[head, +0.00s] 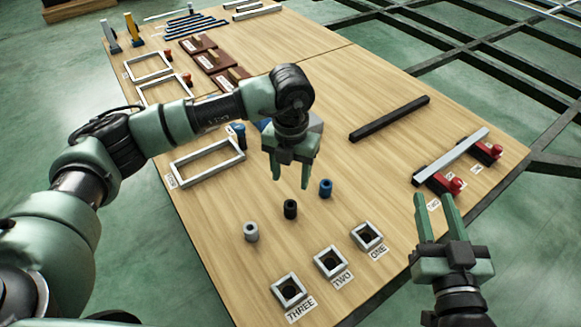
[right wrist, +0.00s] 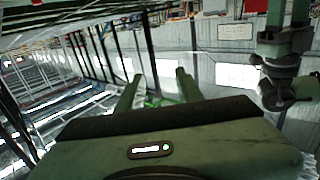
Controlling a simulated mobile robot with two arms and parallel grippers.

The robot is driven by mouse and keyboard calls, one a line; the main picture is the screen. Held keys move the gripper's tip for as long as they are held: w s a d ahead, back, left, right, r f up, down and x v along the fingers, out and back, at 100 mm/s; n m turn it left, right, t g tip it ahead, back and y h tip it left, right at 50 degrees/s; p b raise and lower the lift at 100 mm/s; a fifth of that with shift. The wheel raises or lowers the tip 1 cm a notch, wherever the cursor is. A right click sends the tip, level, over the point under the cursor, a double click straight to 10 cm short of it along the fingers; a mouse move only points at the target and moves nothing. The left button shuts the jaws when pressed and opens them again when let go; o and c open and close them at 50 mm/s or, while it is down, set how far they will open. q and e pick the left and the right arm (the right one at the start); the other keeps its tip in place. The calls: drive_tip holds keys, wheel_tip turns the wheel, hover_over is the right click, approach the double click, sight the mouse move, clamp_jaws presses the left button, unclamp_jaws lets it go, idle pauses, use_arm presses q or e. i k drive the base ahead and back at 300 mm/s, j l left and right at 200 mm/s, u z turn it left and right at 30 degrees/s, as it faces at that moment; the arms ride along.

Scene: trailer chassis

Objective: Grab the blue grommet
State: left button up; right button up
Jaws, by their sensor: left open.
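The blue grommet (head: 325,188) stands upright on the wooden table, at the right end of a diagonal row. A black grommet (head: 290,209) and a grey grommet (head: 250,232) stand to its lower left. My left gripper (head: 290,183) points down with open, empty fingers, just to the left of the blue grommet in the picture. It appears to be above the table and apart from the grommet. My right gripper (head: 436,199) is open and empty near the table's right edge. Its spread fingers also show in the right wrist view (right wrist: 160,76).
Square sockets labelled ONE (head: 367,236), TWO (head: 331,262) and THREE (head: 289,290) sit near the front edge. A black bar (head: 389,118) lies to the right. A grey bar (head: 451,155) rests on red-knobbed clamps. Rectangular frames (head: 207,161) lie left, partly behind my left arm.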

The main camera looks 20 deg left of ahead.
sight(326, 185)
drive_tip(key=i+l+u, duration=0.15)
drive_tip(key=l, duration=0.4)
drive_tip(key=i+l+u, duration=0.2)
drive_tip(key=l, duration=0.35)
drive_tip(key=l+u, duration=0.15)
drive_tip(key=l, duration=0.4)
drive_tip(key=i+l+u, duration=0.2)
drive_tip(key=l, duration=0.4)
drive_tip(key=k+j, duration=0.05)
drive_tip(key=k, duration=0.05)
